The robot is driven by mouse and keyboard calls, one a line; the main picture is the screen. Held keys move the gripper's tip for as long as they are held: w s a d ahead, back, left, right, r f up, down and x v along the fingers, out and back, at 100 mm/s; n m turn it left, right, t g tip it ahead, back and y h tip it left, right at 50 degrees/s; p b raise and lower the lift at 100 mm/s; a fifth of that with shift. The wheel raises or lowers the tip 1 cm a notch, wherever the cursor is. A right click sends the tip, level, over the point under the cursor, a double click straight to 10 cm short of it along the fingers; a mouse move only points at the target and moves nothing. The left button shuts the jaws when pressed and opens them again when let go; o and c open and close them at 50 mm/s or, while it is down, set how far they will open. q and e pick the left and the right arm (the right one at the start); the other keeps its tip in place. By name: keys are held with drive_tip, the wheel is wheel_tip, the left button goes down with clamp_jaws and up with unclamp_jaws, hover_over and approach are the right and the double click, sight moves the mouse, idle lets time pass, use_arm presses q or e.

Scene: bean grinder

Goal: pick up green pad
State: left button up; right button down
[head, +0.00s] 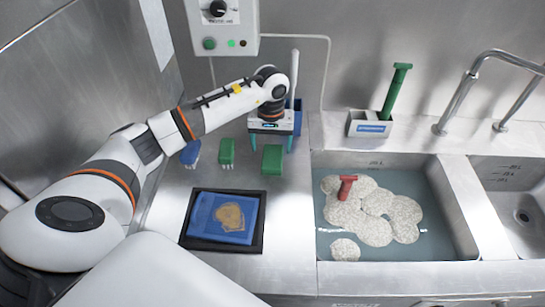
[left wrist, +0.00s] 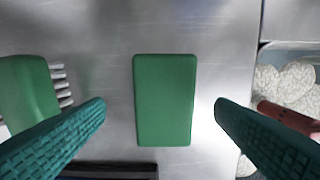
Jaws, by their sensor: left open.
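The green pad (head: 272,160) is a flat green block on the steel counter, just left of the sink. In the left wrist view the green pad (left wrist: 164,100) lies in the middle, between the two fingers and clear of both. My left gripper (head: 271,143) is open and empty, pointing down above the pad. In the left wrist view its teal textured fingers (left wrist: 160,108) stand wide apart, one on each side. My right gripper does not show in either view.
A green brush (head: 226,152) and a blue brush (head: 191,153) lie left of the pad. A blue tray (head: 203,213) with a brown patch sits nearer. The sink (head: 325,251) holds water, pale round pieces and a red-handled tool (head: 346,186). A grey holder (head: 371,127) stands behind.

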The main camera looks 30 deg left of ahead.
sight(272, 155)
use_arm(q)
drive_tip(key=f, duration=0.1)
drive_tip(key=f+p, duration=0.1)
drive_tip(key=f, duration=0.1)
drive_tip(key=shift+s+d+f, duration=0.15)
drive_tip(key=shift+d+f, duration=0.15)
drive_tip(key=shift+d, duration=0.05)
drive_tip(key=shift+f, duration=0.3)
drive_tip(key=c, duration=1)
drive_tip(key=shift+c, duration=0.3)
drive_tip(key=shift+r, duration=0.1)
wheel_tip(272, 155, up, 10)
drive_tip(key=b, duration=0.2)
